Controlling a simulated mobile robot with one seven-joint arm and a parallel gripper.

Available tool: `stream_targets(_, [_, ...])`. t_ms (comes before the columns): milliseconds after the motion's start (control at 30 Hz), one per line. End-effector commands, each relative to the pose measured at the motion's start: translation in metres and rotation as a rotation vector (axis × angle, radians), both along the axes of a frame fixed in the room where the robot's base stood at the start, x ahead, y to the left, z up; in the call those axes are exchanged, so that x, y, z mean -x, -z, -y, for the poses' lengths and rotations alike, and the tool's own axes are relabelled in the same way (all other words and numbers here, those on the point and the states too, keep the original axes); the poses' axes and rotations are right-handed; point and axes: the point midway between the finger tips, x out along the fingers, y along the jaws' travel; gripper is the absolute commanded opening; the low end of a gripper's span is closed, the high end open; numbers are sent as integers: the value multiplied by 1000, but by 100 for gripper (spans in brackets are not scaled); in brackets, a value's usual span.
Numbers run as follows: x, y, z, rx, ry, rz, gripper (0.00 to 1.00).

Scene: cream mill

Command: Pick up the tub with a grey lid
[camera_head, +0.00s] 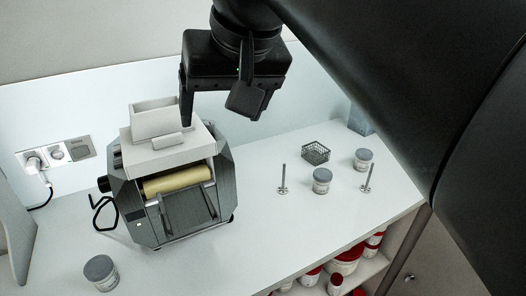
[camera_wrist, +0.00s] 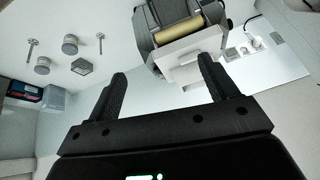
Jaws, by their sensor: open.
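Three small white tubs with grey lids stand on the white counter in the head view. One tub (camera_head: 101,272) is at the front left, left of the mill. A second tub (camera_head: 321,181) is right of the mill, and a third tub (camera_head: 362,159) is behind it to the right. Two tubs also show at the upper left of the wrist view, one (camera_wrist: 70,44) and another (camera_wrist: 43,65). My gripper (camera_head: 218,112) is open and empty, raised above the counter by the mill's top. Its two fingers (camera_wrist: 163,72) are spread apart in the wrist view.
The grey cream mill (camera_head: 175,185) with a yellow roller stands left of centre, close under my gripper. A dark wire basket (camera_head: 316,153) and two metal stirrers (camera_head: 282,180) (camera_head: 367,178) are near the right tubs. Red-lidded tubs (camera_head: 345,260) sit on the shelf below. Wall sockets (camera_head: 57,154) are at left.

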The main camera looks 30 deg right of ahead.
Motion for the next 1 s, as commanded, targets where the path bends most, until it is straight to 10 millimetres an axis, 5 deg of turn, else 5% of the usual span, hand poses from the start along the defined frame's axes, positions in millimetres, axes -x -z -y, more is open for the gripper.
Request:
stream_targets(233, [-56, 12, 11, -416, 328, -21, 79])
stream_targets(367, [-94, 13, 35, -717, 572, -24, 79])
stream_targets(467, [-124, 10, 68, -990, 788, -20, 79])
stream_targets(667, [-164, 0, 170, -1570, 1196, 17, 79])
stream_targets(1000, [-154, -5, 330, -2319, 1532, 107, 79])
